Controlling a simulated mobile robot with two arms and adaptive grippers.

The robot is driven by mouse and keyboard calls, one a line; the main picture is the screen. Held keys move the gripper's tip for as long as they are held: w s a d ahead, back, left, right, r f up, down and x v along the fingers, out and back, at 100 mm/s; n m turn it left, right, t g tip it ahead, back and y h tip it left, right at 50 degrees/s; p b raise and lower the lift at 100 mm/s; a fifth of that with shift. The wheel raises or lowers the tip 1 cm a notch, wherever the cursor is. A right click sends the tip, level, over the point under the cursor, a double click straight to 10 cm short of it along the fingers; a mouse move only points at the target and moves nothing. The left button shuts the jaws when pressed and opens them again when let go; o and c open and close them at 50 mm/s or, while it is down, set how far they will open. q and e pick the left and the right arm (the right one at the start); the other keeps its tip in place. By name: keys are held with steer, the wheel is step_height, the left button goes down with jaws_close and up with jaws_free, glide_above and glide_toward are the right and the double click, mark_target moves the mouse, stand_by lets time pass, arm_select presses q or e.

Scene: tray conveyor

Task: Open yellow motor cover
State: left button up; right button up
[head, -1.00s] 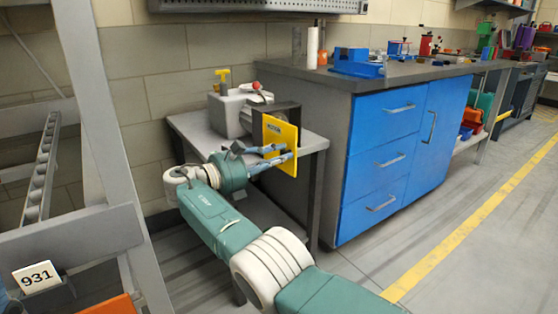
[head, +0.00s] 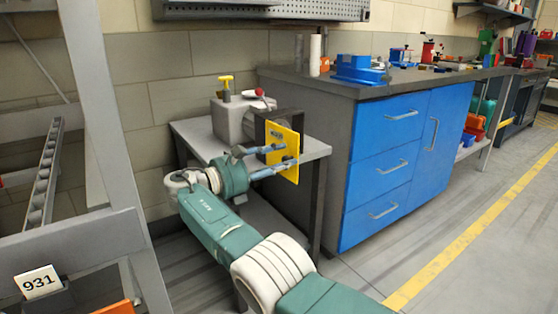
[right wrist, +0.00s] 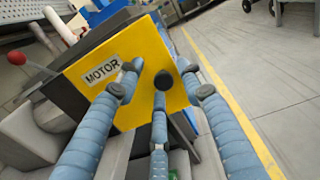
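The yellow motor cover (head: 284,172) is an upright panel at the front of a dark housing (head: 266,124) on a small grey table. Its MOTOR label and a dark round knob (right wrist: 163,80) show in the right wrist view. My right gripper (head: 289,153) reaches the cover from the left, with its blue fingers at the face of the panel. The fingers are spread around the knob, apart from each other, so it is open. I cannot tell if any fingertip touches the panel or if the cover stands ajar. My left gripper is not in view.
A grey motor body (head: 231,120) with a yellow handle (head: 225,82) and a red knob (head: 260,92) stands behind the cover. A blue drawer cabinet (head: 385,160) stands close to the right. A grey frame (head: 75,243) is at the left. The floor at right is clear.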

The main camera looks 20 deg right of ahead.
step_height(320, 180, up, 10)
stand_by(0.4)
steer(key=shift+a, duration=0.1)
